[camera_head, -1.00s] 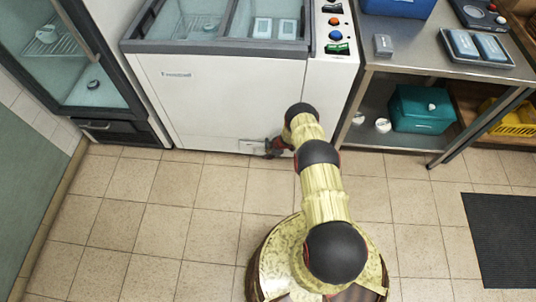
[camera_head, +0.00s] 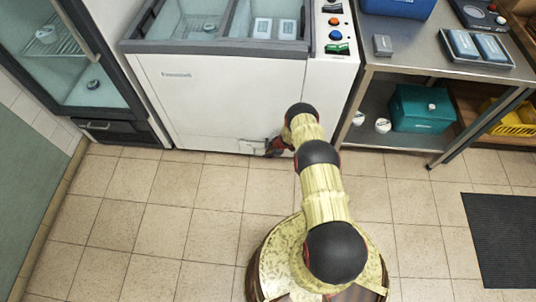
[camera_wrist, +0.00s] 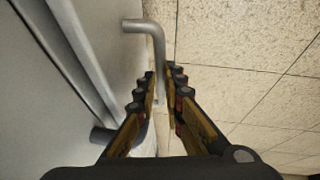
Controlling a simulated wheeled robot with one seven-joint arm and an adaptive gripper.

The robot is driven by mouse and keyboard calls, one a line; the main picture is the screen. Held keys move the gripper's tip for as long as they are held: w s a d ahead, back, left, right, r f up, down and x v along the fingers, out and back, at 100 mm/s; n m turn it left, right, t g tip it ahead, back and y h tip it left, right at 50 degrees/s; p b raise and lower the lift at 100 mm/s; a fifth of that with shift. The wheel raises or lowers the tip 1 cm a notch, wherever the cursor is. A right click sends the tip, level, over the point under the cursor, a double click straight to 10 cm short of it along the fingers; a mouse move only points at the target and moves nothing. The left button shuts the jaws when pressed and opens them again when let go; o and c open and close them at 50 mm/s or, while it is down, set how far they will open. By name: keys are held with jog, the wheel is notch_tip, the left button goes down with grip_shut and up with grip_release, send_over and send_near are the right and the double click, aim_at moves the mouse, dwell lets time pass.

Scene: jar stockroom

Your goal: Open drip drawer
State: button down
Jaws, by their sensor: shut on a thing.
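The drip drawer (camera_head: 252,146) is a small pale panel low on the front of the white chest freezer (camera_head: 225,100). Its grey bent bar handle (camera_wrist: 145,27) shows in the wrist view, running down between my fingers. My gripper (camera_head: 272,147) is at the right end of the drawer, close to the floor. In the wrist view, my gripper (camera_wrist: 166,85) has its two dark ridged fingers on either side of the handle bar and is shut on it. The far part of the handle is partly hidden by the fingers. I cannot tell how far out the drawer stands.
A glass-door fridge (camera_head: 85,90) stands at the left, with a dark grille below. A steel table (camera_head: 420,60) at the right carries trays and a blue box, with a teal box (camera_head: 420,108) underneath. Tiled floor before the freezer is clear. A dark mat (camera_head: 505,235) lies right.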

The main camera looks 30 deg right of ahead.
jog(key=shift+s, duration=0.1)
jog(key=s+a+p, duration=1)
jog(key=s+p, duration=0.1)
jog(key=s, duration=0.4)
jog(key=shift+s+a+p, duration=0.3)
jog(key=shift+p, duration=0.05)
jog(key=c, duration=1.9)
grip_release()
jog(key=shift+v, duration=5.95)
